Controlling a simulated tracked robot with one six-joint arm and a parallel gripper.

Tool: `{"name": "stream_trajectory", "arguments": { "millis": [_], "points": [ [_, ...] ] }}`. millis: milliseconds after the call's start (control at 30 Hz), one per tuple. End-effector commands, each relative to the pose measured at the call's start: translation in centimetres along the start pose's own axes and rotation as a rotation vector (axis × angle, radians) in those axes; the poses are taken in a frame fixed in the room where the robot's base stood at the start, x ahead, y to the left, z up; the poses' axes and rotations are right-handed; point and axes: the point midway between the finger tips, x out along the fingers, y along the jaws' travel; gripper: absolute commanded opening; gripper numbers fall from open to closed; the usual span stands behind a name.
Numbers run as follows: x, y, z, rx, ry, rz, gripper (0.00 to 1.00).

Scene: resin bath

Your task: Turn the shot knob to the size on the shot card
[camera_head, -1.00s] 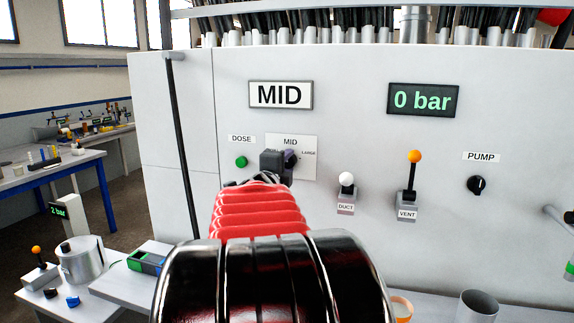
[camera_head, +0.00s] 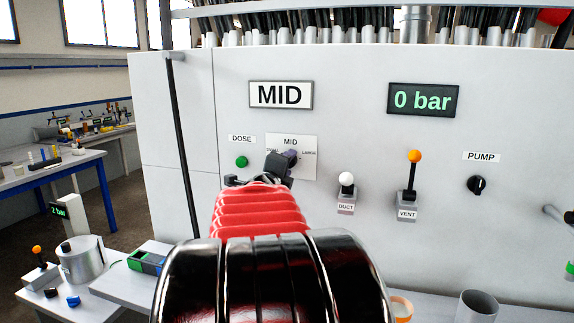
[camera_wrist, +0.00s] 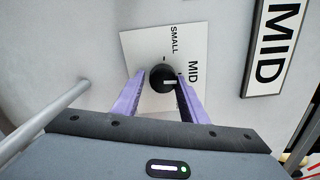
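The shot knob (camera_wrist: 161,75) is black with a white pointer line. In the wrist view its pointer aims right, close to the MID label on its white dial plate (camera_wrist: 143,50). The SMALL label shows too; LARGE shows in the head view on the dial plate (camera_head: 308,168). My gripper's purple fingers (camera_wrist: 161,82) stand on both sides of the knob. Whether both press on it cannot be told. In the head view my gripper (camera_head: 290,156) is tilted and hides the knob. A large sign reading MID (camera_head: 281,95) hangs above; it also shows in the wrist view (camera_wrist: 271,50).
A green button (camera_head: 242,162) marked DOSE is left of the dial. Right of it are the white-topped DUCT lever (camera_head: 346,180), the orange-topped VENT lever (camera_head: 414,157) and the PUMP knob (camera_head: 477,184). A display (camera_head: 423,100) reads 0 bar.

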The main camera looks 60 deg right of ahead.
Motion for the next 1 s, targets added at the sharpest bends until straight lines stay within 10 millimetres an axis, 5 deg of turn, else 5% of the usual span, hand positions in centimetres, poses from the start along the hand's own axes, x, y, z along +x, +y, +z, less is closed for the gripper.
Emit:
{"name": "stream_trajectory", "arguments": {
  "millis": [200,567,1000],
  "points": [
    [0.0,-0.1,0.1,-0.001,-0.001,-0.001,0.5],
    [-0.4,-0.3,0.2,0.0,-0.003,-0.004,0.5],
    [-5.6,-0.1,0.6,0.0,-0.003,-0.005,0.5]
  ]
}}
